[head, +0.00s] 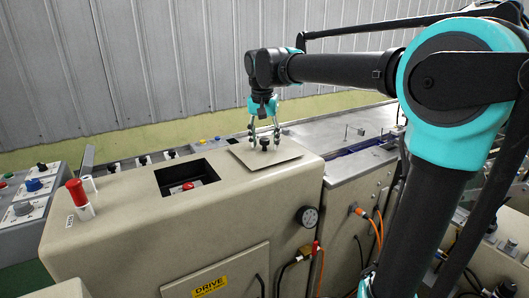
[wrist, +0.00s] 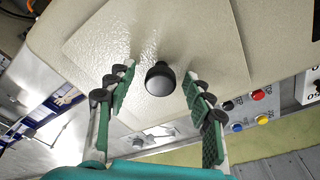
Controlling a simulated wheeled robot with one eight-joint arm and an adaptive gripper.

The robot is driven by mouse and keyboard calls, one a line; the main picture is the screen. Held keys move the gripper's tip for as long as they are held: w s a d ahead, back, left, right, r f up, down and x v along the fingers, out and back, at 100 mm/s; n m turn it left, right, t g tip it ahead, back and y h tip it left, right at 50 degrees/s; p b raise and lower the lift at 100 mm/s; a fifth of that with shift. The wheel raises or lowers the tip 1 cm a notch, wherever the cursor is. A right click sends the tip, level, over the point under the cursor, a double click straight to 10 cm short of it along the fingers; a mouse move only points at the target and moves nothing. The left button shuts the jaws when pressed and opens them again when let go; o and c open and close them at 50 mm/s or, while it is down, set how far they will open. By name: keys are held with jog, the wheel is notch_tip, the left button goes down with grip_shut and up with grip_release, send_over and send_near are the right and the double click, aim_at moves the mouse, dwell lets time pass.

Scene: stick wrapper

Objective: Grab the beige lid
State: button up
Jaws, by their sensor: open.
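The beige lid (head: 283,154) is a flat square plate with a round black knob (head: 265,144) in its middle. It lies on top of the beige machine, to the right of a dark square opening (head: 187,178). My gripper (head: 264,140) points down over the lid, with its fingers on either side of the knob in the head view. In the wrist view the lid (wrist: 165,45) fills the upper middle, and the knob (wrist: 160,79) shows between the open green-padded fingers. The fingers look apart from the knob. Whether the fingertips touch the lid cannot be told.
The opening holds a red button (head: 187,186). Panels with coloured buttons (head: 33,190) are at the left. A metal worktable (head: 345,130) adjoins at the right.

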grip_shut()
jog(key=shift+r, duration=0.15)
dwell(0.4)
